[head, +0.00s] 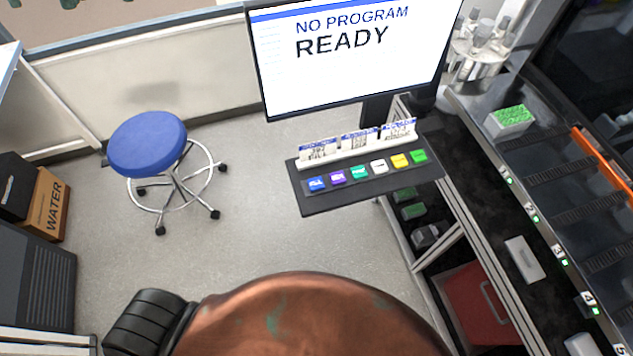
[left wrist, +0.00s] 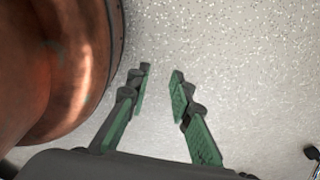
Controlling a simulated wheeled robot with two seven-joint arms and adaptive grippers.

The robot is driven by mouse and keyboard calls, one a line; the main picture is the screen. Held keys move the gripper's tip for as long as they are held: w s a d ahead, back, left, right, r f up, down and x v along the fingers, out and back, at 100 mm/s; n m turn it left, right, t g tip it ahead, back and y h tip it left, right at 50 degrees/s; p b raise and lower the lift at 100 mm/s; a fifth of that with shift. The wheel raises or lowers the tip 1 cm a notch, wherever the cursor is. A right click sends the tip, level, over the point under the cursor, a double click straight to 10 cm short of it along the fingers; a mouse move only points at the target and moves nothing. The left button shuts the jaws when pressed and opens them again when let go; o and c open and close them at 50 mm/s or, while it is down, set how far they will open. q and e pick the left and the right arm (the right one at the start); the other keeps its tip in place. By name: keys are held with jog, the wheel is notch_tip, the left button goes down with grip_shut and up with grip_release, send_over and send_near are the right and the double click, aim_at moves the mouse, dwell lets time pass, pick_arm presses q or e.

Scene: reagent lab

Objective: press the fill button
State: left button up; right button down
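A dark button panel (head: 345,200) sits below the monitor in the head view, with a row of coloured buttons. The leftmost is a blue button (head: 316,183) whose small label seems to read FILL. To its right are purple (head: 338,177), teal (head: 359,172), white (head: 379,166), yellow (head: 400,161) and green (head: 419,156) buttons. My left gripper (left wrist: 161,76) shows only in the left wrist view. Its green-padded fingers are apart with nothing between them, above bare speckled floor. The panel is not in that view. My right gripper is in neither view.
The monitor (head: 352,75) reads NO PROGRAM READY. Upright cards stand in a white holder (head: 357,151) behind the buttons. A blue stool (head: 148,143) stands left and a WATER box (head: 50,204) far left. A lab bench (head: 497,165) runs along the right. Floor left of the panel is clear.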

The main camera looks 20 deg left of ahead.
pick_arm(q)
grip_shut()
dwell(1.2)
